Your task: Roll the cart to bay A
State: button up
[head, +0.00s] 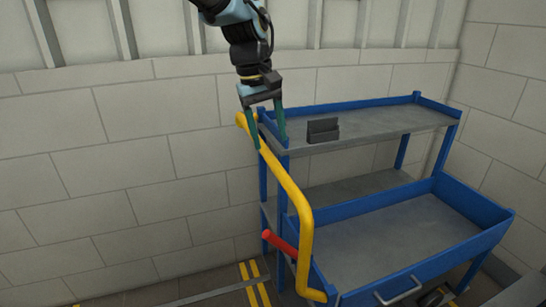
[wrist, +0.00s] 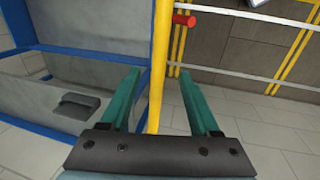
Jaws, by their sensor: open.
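The blue cart (head: 365,214) stands against the pale block wall, close to the corner at right. It has a grey top shelf and a deeper tray lower down. Its yellow handle (head: 298,200) runs down the cart's left end; the handle also shows in the wrist view (wrist: 159,60). My gripper (head: 268,145) is open at the handle's upper end. In the wrist view the handle passes between the two green fingers, with gaps on both sides. A red-tipped lever (head: 279,243) sticks out low beside the handle. No bay label is readable.
A small dark block (head: 323,131) sits on the top shelf. Yellow floor lines (head: 254,284) show left of the cart; more lines (wrist: 298,45) show in the wrist view. The block wall (head: 110,190) is close behind. Tiled floor is clear beside the handle.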

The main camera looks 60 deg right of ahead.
jog(key=shift+w+a+r, duration=0.1)
jog(key=shift+r, duration=0.65)
jog(key=shift+w+a+r, duration=0.1)
jog(key=shift+r, duration=0.65)
jog(key=shift+w, duration=0.1)
jog(key=w+a+f+n+t, duration=0.1)
jog(key=w+a+f+n, duration=0.15)
jog(key=w+a, duration=0.95)
jog(key=w+a+f+n+t, duration=0.1)
jog(key=w+a+f, duration=0.2)
jog(key=w+a, duration=0.85)
jog(key=a+f+n, duration=0.1)
jog(key=a+f, duration=0.2)
jog(key=a, duration=1.3)
jog(key=s+a+f+n+t+y, duration=0.1)
jog(key=a+f+n, duration=0.1)
jog(key=a, duration=1.5)
jog(key=shift+s+f+y, duration=0.15)
jog(key=shift+f+y, duration=0.15)
jog(key=shift+f, duration=0.5)
